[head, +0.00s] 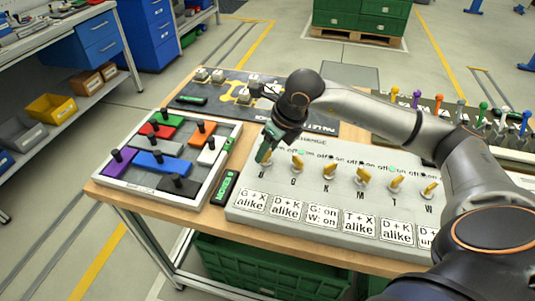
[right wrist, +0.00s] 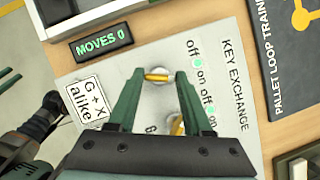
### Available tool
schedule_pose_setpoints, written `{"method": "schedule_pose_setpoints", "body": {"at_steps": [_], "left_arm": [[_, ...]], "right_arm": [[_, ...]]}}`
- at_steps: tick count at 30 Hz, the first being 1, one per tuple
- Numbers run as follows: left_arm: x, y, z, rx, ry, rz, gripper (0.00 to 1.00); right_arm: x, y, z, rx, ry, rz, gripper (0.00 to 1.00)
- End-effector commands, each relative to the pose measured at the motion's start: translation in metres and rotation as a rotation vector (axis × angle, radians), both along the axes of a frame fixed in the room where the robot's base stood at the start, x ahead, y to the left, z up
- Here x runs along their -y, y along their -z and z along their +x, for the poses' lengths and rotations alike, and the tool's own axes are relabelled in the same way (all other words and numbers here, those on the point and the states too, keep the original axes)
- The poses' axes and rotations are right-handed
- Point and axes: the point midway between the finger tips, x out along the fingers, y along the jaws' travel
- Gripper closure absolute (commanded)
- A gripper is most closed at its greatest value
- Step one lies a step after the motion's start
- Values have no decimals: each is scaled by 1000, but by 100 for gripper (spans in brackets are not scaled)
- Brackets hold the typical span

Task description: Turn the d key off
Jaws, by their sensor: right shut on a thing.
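The key exchange board (head: 310,215) is a pale slab on the wooden table, with a row of yellow keys. My right gripper (head: 265,155) is at the leftmost key, whose letter looks like D and is partly hidden in the head view. In the right wrist view, its green fingers (right wrist: 160,76) are shut on the yellow d key (right wrist: 157,75), one at each end. Off and on marks with a green light (right wrist: 198,63) sit beside the key. The neighbouring g key (right wrist: 177,125) is partly behind a finger.
A display reading MOVES 0 (right wrist: 103,41) lies beside the board. A tray of coloured blocks (head: 222,165) stands left, a dark pallet loop board (head: 215,88) behind. A rack of coloured pegs (head: 425,102) stands back right. Rule cards (head: 285,206) line the board's front.

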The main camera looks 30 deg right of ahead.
Motion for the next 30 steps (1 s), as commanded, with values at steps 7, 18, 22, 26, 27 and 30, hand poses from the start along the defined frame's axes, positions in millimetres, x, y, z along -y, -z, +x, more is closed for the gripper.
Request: {"method": "schedule_pose_setpoints", "body": {"at_steps": [7, 18, 22, 26, 27, 30], "left_arm": [[2, 18, -2, -15, 5, -1, 59], [14, 15, 4, -1, 23, -17, 59], [14, 15, 6, -2, 23, -16, 59], [13, 16, 7, -1, 25, -15, 59], [13, 16, 7, -1, 25, -15, 59], [13, 16, 7, 0, 25, -14, 59]], "right_arm": [[2, 1, 2, 3, -230, 2, 100], [4, 0, 3, 2, -582, 2, 100], [3, -1, 4, 2, -706, 3, 100], [4, -1, 5, 3, -824, 3, 100], [4, -1, 5, 4, -860, 2, 100], [4, -1, 5, 3, -943, 2, 100]]}}
